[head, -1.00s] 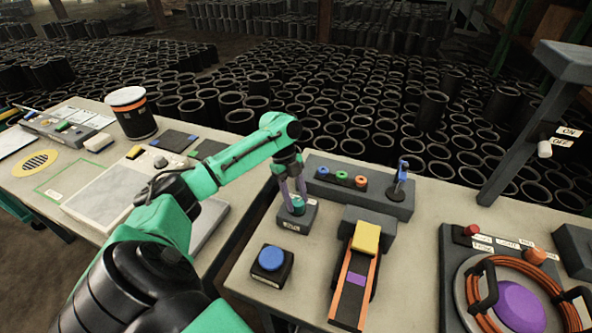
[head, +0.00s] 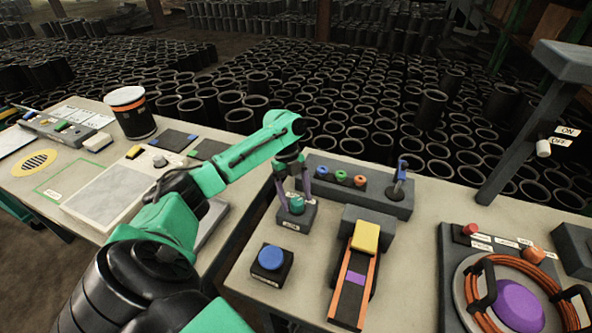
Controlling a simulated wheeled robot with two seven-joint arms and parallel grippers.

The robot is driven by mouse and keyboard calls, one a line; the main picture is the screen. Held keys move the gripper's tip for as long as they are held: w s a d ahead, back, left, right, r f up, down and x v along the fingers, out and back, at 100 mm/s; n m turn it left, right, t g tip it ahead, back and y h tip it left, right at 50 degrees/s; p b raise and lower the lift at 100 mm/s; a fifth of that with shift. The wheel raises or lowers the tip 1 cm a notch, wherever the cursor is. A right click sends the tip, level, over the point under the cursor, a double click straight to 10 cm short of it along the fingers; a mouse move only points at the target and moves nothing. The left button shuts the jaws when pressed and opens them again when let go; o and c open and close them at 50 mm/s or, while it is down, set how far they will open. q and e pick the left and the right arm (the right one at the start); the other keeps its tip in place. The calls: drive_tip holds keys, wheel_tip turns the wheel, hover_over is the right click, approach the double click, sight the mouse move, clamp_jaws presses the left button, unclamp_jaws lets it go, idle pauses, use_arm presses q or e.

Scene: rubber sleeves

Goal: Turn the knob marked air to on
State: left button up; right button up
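A small grey box (head: 290,219) with a white label on its front stands on the right-hand bench, and a teal knob (head: 297,204) sits on its top. The label is too small to read, so I cannot tell whether it says air. My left gripper (head: 296,200) points down over the box, with one purple finger on each side of the knob. The fingers are spread, with a gap visible between them and the knob. The knob's setting cannot be made out. My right gripper is not in view.
A grey panel (head: 335,199) with coloured rings and a blue lever (head: 402,172) stands close behind. A blue button (head: 271,258) is in front, and a slide with a yellow block (head: 366,237) is at right. A post carries ON and OFF labels (head: 566,131).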

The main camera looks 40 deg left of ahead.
use_arm(q)
drive_tip(key=p+v, duration=0.1)
drive_tip(key=v, duration=1.3)
drive_tip(key=shift+r, duration=0.25)
drive_tip(key=shift+a, duration=0.15)
